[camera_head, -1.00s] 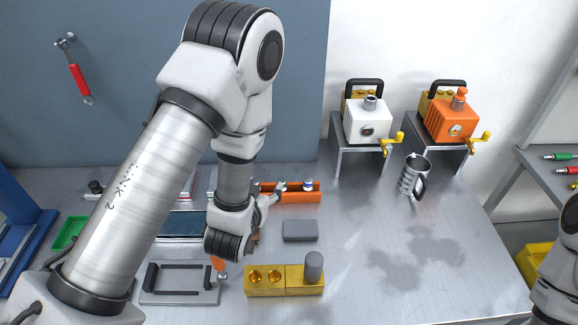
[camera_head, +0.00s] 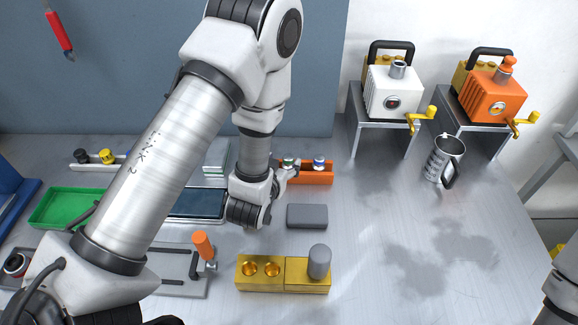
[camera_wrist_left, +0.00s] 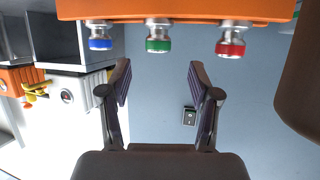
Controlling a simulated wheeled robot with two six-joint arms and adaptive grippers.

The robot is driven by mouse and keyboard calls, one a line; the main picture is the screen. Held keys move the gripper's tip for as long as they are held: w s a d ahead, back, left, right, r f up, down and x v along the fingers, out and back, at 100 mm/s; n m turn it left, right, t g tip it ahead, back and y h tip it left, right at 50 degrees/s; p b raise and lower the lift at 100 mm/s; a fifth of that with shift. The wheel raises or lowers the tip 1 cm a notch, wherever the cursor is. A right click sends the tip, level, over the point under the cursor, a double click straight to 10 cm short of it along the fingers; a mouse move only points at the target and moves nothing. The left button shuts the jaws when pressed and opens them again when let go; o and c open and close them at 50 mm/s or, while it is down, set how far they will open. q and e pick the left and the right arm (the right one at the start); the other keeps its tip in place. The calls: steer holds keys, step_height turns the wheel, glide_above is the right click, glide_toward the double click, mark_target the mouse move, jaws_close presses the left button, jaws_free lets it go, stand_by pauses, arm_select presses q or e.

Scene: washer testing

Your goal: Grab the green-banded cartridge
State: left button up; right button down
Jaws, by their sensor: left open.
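The green-banded cartridge (camera_wrist_left: 158,38) sits in the orange rack (camera_wrist_left: 180,9) between a blue-banded cartridge (camera_wrist_left: 100,38) and a red-banded cartridge (camera_wrist_left: 231,40) in the left wrist view. In the head view the green-banded cartridge (camera_head: 289,163) stands in the orange rack (camera_head: 318,179), left of the blue-banded one (camera_head: 319,163). My left gripper (camera_head: 286,172) is at the rack, partly hidden by its own wrist. In the wrist view my left gripper (camera_wrist_left: 158,72) is open and empty, its fingers either side of the green-banded cartridge's line. The red-banded cartridge is hidden in the head view. My right gripper is out of view.
A grey block (camera_head: 307,216) and a brass block (camera_head: 262,283) with a grey cylinder (camera_head: 320,262) lie in front. An orange-handled tool (camera_head: 203,245) stands at left. A metal mug (camera_head: 445,160) is at right. The table's right middle is clear.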

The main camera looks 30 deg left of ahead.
mark_target(288, 157)
arm_select(q)
steer(key=shift+w+f+p, duration=0.1)
steer(key=shift+w+p, duration=0.2)
steer(key=shift+w, duration=0.15)
steer(key=x, duration=0.2)
steer(key=p+x, duration=0.1)
steer(key=x, duration=0.1)
steer(key=shift+f, duration=0.3)
steer(key=shift+w+f, duration=0.15)
steer(key=shift+f, duration=0.05)
steer(key=shift+c, duration=0.7)
steer(key=shift+r, duration=0.1)
jaws_close()
